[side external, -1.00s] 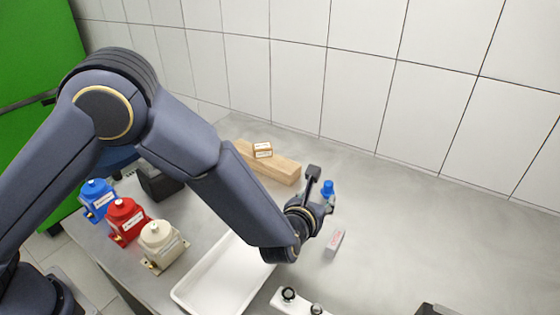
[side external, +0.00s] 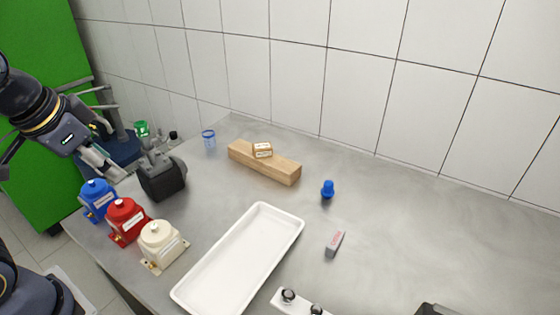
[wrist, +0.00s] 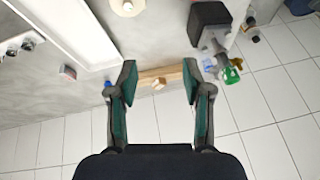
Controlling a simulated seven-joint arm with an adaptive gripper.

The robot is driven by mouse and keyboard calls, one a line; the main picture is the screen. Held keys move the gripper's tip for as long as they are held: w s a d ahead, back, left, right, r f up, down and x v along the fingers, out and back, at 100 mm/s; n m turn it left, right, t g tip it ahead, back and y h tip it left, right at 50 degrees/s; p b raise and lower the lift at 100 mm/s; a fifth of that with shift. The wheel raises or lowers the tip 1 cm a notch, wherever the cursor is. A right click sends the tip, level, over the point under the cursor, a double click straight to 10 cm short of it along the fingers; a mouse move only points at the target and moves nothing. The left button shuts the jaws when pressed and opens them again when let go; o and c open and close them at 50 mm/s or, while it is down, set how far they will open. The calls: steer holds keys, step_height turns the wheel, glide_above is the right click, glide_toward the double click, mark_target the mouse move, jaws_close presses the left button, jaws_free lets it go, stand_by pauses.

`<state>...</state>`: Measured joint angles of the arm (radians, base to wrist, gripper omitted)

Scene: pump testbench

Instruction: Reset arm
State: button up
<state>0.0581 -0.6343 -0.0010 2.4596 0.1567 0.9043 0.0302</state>
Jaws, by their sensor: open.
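My gripper shows in the wrist view (wrist: 160,84) with its two green-padded fingers spread wide and nothing between them. In the side view my arm is folded back at the far left, in front of the green panel, and my gripper (side external: 102,166) is over the left side of the bench, clear of the tray and beam.
Blue (side external: 97,199), red (side external: 126,222) and cream (side external: 162,245) pump units line the bench's left edge, near a dark motor-like device (side external: 162,178). A white tray (side external: 178,294), blue fitting (side external: 328,189) and grey box (side external: 335,243) lie farther right. The back right is clear.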

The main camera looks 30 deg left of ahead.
steer(key=shift+s+d+r+n+t+h, duration=0.15)
steer(key=shift+s+d+n+t+h, duration=0.05)
steer(key=shift+s+d+n+h, duration=0.2)
steer(key=shift+s+d+r+n+t+h, duration=0.2)
steer(key=shift+s+d+n, duration=0.15)
steer(key=shift+n, duration=0.15)
stand_by(0.7)
